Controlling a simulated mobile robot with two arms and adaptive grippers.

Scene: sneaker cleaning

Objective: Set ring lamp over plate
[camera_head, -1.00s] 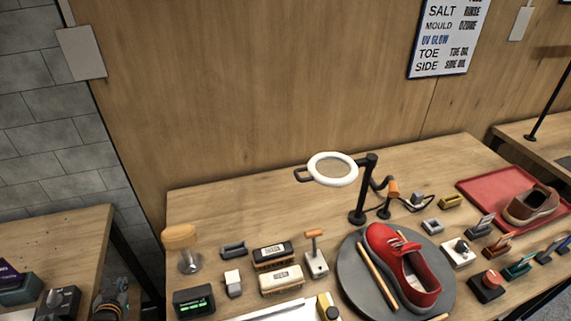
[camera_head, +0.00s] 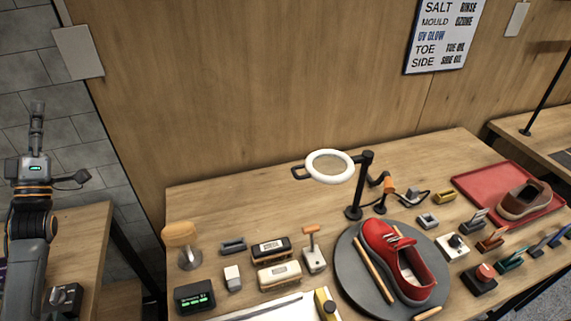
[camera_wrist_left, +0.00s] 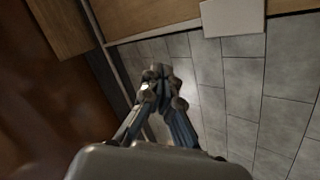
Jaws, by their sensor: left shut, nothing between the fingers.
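The ring lamp (camera_head: 330,166) has a white ring head on a black post (camera_head: 361,188) at the back of the table. Its head hangs left of the post, behind and to the left of the round grey plate (camera_head: 352,284), not over its middle. A red sneaker (camera_head: 403,262) rests on the plate. My left gripper (camera_head: 37,112) is raised at the far left, pointing up, well away from the lamp. In the left wrist view its fingers (camera_wrist_left: 158,74) are together and empty, against the grey tiles. My right gripper is in neither view.
Brushes (camera_head: 279,275), small tools and a display box (camera_head: 194,297) stand left of the plate. Several small tools and a red tray (camera_head: 468,187) with another shoe (camera_head: 524,201) lie to the right. The table's back left area is clear.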

